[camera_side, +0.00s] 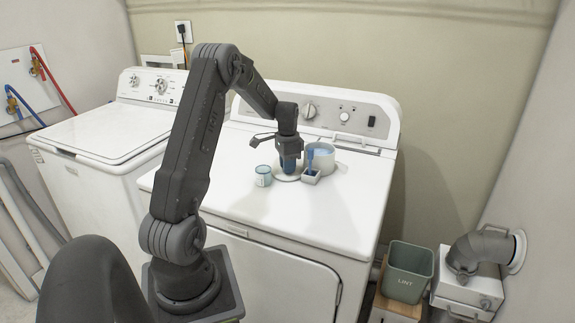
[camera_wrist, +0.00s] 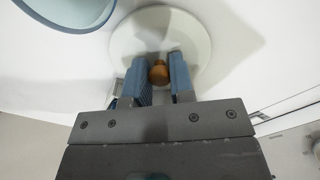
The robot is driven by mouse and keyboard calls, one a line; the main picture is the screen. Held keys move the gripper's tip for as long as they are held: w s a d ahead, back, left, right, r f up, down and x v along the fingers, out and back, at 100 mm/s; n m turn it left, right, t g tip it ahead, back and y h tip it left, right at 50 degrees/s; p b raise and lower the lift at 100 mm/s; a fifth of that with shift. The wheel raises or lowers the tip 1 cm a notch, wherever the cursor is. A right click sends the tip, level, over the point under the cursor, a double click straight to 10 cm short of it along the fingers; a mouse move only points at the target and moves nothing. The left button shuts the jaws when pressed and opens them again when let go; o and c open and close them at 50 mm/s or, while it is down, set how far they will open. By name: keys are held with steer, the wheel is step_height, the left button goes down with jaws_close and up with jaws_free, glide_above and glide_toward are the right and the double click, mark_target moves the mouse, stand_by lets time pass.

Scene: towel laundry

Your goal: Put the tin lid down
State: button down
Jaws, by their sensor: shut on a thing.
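The tin lid is a round off-white disc (camera_wrist: 194,32) with a brown-orange knob (camera_wrist: 159,73) in the wrist view. My gripper (camera_wrist: 160,80) has its blue fingers on either side of the knob, shut on it. In the side view my gripper (camera_side: 290,163) points down over the dryer top, and the lid (camera_side: 287,178) shows as a pale disc under the fingers. I cannot tell whether the lid touches the dryer top or hangs just above it. The fingers hide part of the lid and knob.
A pale blue-green cup (camera_side: 263,176) stands close left of the lid. The dryer top (camera_side: 330,215) is clear in front.

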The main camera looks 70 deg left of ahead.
steer(key=shift+f, duration=0.15)
steer(key=c, duration=1)
jaws_free()
step_height(320, 180, up, 12)
steer(key=w+d+r+t+y, duration=0.1)
steer(key=d+r, duration=0.2)
steer(key=d, duration=0.4)
steer(key=d+r, duration=0.3)
steer(key=d, duration=0.4)
steer(key=s+d+r+t, duration=0.1)
steer(key=s+d, duration=0.3)
steer(key=d, duration=0.4)
steer(key=s+d+r+t, duration=0.1)
steer(key=s+d+t, duration=0.1)
steer(key=d, duration=0.7)
steer(key=shift+s+r, duration=0.2)
steer(key=shift+s, duration=0.65)
steer(key=shift+o, duration=0.3)
steer(key=s+d+f+t+h, duration=0.1)
steer(key=s+d+f, duration=0.1)
steer(key=s+d, duration=0.4)
steer(key=shift+s+d+f+t, duration=0.2)
steer(key=shift+s+t, duration=0.1)
steer(key=shift+s, duration=0.1)
